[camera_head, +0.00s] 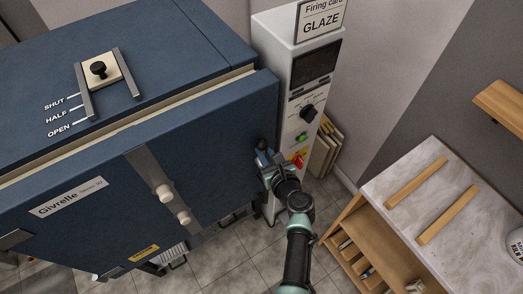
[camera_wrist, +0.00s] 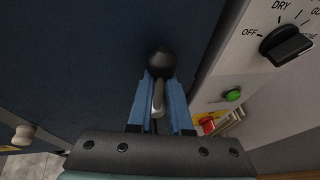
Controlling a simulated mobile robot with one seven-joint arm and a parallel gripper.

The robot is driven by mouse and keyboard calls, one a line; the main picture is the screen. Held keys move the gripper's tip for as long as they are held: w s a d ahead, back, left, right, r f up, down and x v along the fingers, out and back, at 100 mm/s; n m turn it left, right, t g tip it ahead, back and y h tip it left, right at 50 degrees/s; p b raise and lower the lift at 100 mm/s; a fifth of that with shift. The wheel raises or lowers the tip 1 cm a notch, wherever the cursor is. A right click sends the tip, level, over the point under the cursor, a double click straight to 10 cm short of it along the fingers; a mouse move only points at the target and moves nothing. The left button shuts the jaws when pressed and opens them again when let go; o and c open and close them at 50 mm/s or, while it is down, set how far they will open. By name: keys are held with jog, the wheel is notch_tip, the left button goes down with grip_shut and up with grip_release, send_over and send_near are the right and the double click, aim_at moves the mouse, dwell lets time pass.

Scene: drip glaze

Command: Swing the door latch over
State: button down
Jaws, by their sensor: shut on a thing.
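The blue kiln door (camera_head: 130,180) fills the left of the head view, and a pale gap shows along its top edge. The door latch (camera_wrist: 158,82) is a metal lever with a black ball knob, at the door's right edge. It shows in the head view as a small dark knob (camera_head: 262,145). My gripper (camera_wrist: 160,95) has its blue fingers shut around the lever just below the knob. In the head view my gripper (camera_head: 268,165) is at the door's right edge. The fingers and wrist hide the latch's lower end and pivot.
A white control panel (camera_head: 291,120) with a dial, green button and red switch stands close to the right of my gripper. A vent slider (camera_head: 99,69) is on the kiln top. A worktable (camera_head: 440,200) with wooden strips is at the right. Tiled floor lies between.

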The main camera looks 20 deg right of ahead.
jog(key=shift+w+r, duration=0.4)
jog(key=shift+r, duration=0.2)
jog(key=c, duration=0.9)
grip_release()
jog(key=shift+o, duration=0.4)
jog(key=shift+s+d+f, duration=0.1)
jog(key=shift+s+f, duration=0.05)
jog(key=p+v, duration=0.1)
jog(key=v, duration=1.2)
jog(key=shift+f, duration=0.1)
